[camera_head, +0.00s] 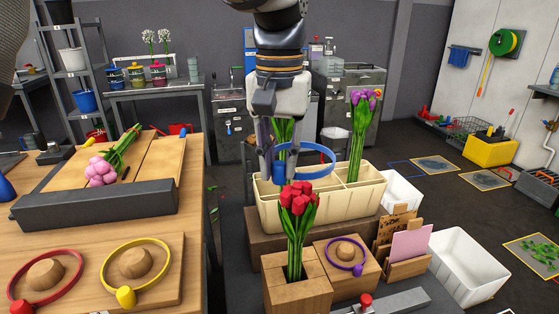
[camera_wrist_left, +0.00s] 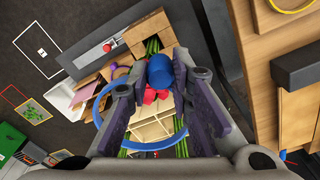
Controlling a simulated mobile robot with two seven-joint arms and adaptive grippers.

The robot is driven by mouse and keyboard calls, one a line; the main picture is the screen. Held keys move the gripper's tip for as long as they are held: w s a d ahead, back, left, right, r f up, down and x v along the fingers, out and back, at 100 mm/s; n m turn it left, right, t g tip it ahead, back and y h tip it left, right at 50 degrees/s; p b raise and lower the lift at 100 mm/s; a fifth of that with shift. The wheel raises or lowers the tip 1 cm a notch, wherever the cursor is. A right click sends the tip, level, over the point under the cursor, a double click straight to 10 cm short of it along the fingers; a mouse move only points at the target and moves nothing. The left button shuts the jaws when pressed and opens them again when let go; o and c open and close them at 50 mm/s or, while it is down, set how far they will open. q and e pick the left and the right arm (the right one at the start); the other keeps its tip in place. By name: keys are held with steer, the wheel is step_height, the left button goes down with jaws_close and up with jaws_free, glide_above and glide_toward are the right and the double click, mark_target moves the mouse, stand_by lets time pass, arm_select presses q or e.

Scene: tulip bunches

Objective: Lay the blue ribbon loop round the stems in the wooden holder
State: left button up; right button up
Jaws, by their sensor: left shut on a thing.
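The wooden holder (camera_head: 298,292) stands at the front centre with red tulips (camera_head: 298,198) upright in it, their green stems (camera_head: 294,250) rising from its top. My left gripper (camera_head: 282,158) is shut on the blue ribbon loop (camera_head: 320,148), beyond and above the tulips. The loop is clear of the stems. In the left wrist view the loop's blue knob (camera_wrist_left: 160,70) is between the fingers (camera_wrist_left: 155,85), and the ring (camera_wrist_left: 98,115) extends to the left. The red blooms (camera_wrist_left: 150,97) and the holder (camera_wrist_left: 150,32) show past the knob. My right gripper is out of view.
A cream divided crate (camera_head: 355,205) behind the holder has purple tulips (camera_head: 365,100) in it. A purple loop (camera_head: 345,266) lies on a wooden stand beside the holder. Red (camera_head: 46,252) and yellow (camera_head: 137,243) loops and pink tulips (camera_head: 101,170) are on the left table.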

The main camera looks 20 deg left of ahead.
arm_select(q)
steer(key=shift+a, duration=0.2)
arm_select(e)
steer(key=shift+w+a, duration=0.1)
arm_select(q)
step_height(320, 180, down, 27)
steer(key=shift+s+f+b, duration=0.1)
steer(key=shift+b, duration=0.95)
steer(key=shift+s+d+f, duration=0.1)
steer(key=shift+s+f, duration=0.1)
steer(key=shift+f, duration=0.5)
steer(key=shift+w+f+b, duration=0.2)
steer(key=shift+f+b, duration=0.15)
steer(key=shift+f, duration=0.8)
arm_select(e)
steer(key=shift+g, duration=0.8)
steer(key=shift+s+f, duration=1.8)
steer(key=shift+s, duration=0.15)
